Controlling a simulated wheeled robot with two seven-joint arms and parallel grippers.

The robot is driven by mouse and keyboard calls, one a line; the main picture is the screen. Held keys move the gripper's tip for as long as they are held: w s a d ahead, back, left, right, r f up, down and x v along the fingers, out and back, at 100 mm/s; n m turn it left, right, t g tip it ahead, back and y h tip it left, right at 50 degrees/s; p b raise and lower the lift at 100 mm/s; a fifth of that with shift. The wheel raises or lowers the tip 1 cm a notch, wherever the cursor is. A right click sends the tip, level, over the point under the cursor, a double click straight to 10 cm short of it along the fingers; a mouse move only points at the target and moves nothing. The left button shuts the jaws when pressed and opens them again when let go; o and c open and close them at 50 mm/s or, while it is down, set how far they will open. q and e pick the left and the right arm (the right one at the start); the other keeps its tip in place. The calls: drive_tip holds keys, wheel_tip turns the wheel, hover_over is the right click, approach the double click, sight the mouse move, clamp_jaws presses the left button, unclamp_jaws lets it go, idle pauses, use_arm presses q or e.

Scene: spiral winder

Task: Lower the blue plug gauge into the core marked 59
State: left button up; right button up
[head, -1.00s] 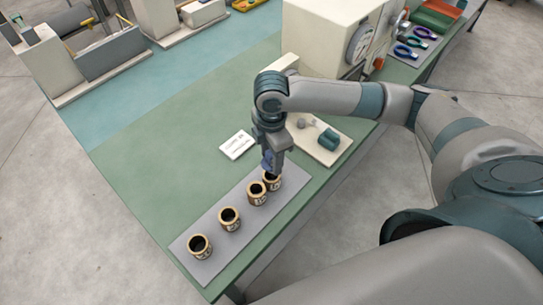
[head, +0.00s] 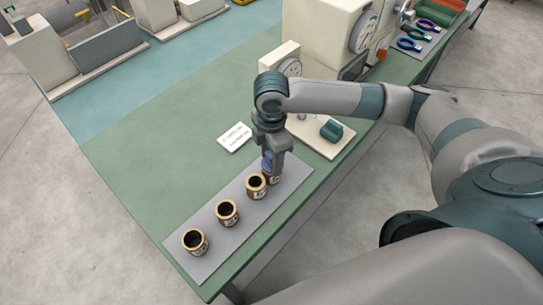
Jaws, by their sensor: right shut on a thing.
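My right gripper (head: 272,166) points down over the far end of the row of cores and is shut on the blue plug gauge (head: 266,164). Only a small blue patch of the gauge shows at the jaws. The core under the gripper (head: 274,180) is mostly hidden by it; I cannot tell whether the gauge's tip is inside. Three more open tan cores with dark bores stand in the row: one close beside the gripper (head: 256,192), one in the middle (head: 228,219) and one at the near end (head: 196,248). Their marks are too small to read. My left gripper is not in view.
The cores stand on a grey mat (head: 215,260) along the green bench's (head: 150,190) edge. A white card (head: 234,137) lies behind. A pale board (head: 325,146) with a dark green block (head: 331,130) is beside my right arm. Dial machines stand at the back.

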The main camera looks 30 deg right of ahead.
drive_tip(key=shift+f, duration=0.45)
drive_tip(key=o, duration=1.1)
drive_tip(key=shift+o, duration=0.2)
drive_tip(key=shift+r+b, duration=0.3)
drive_tip(key=shift+r, duration=0.45)
wheel_tip(320, 180, up, 16)
drive_tip(key=b, duration=0.2)
drive_tip(key=shift+b, duration=0.4)
drive_tip(key=shift+s+f, duration=0.1)
drive_tip(key=shift+f, duration=0.1)
